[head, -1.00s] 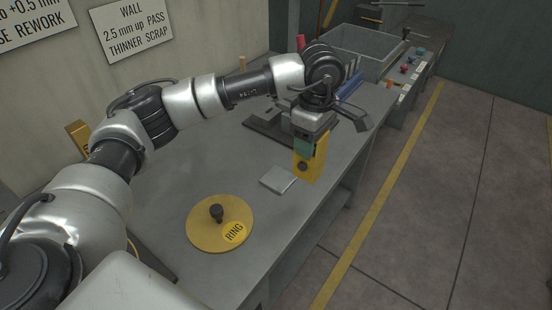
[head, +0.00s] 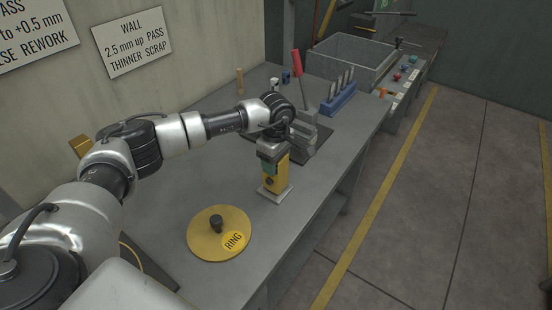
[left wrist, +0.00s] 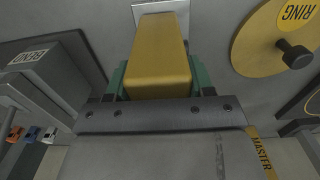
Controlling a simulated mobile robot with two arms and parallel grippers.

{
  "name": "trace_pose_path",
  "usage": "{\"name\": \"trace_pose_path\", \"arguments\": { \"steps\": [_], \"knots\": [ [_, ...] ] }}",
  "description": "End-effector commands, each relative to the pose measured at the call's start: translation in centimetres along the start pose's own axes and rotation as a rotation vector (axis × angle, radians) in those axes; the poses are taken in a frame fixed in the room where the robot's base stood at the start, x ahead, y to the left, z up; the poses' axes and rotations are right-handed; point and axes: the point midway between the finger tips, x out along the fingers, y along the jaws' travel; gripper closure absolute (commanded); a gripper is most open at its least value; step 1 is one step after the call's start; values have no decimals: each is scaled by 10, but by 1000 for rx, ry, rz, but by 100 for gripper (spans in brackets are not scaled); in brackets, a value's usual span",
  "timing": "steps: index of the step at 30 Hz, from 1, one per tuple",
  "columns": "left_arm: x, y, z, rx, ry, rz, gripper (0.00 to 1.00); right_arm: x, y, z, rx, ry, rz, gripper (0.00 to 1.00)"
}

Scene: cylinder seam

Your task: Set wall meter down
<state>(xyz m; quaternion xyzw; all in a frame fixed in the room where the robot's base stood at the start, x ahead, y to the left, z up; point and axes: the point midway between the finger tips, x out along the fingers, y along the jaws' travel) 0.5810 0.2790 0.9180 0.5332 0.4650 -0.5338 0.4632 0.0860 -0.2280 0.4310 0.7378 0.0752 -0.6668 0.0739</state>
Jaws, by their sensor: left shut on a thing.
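The wall meter (head: 270,184) is a yellow block with a dark round spot on its face. It is upright in my left gripper (head: 271,161), whose green-tipped fingers are shut on its upper part. Its lower end is at a pale square pad (head: 284,196) on the bench; I cannot tell whether it touches. In the left wrist view the meter (left wrist: 157,60) fills the space between the fingers (left wrist: 157,88), with the pad (left wrist: 146,7) showing just beyond it. My right gripper is not in view.
A yellow RING disc (head: 206,238) with a black knob lies on the grey bench (head: 180,200), left and nearer. Behind the gripper are a red-handled stand (head: 297,80), a blue rack (head: 338,104) and a grey bin (head: 355,50). The bench's right edge is close.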

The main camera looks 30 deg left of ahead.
Motion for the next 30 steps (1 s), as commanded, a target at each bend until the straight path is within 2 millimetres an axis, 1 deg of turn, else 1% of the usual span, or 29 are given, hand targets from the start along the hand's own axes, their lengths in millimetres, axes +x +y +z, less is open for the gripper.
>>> {"name": "trace_pose_path", "arguments": {
  "steps": [3,9,10,12,15,22,25,26,29,30],
  "knots": [
    [1,1,0,1,-1,4,83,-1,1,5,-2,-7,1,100],
    [3,1,1,0,-1,3,83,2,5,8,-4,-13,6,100],
    [4,0,1,0,-1,2,45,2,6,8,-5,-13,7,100],
    [3,0,1,0,-1,3,35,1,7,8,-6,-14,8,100],
    [3,0,1,0,-1,2,21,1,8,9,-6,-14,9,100],
    [2,0,1,0,-1,2,21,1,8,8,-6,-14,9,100],
    [-2,1,1,0,-1,3,21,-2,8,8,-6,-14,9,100],
    [-3,1,0,0,-1,4,21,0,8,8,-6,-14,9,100],
    [-17,1,0,1,0,7,21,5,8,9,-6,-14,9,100],
    [-25,1,0,0,0,8,21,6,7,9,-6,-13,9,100]
  ]
}}
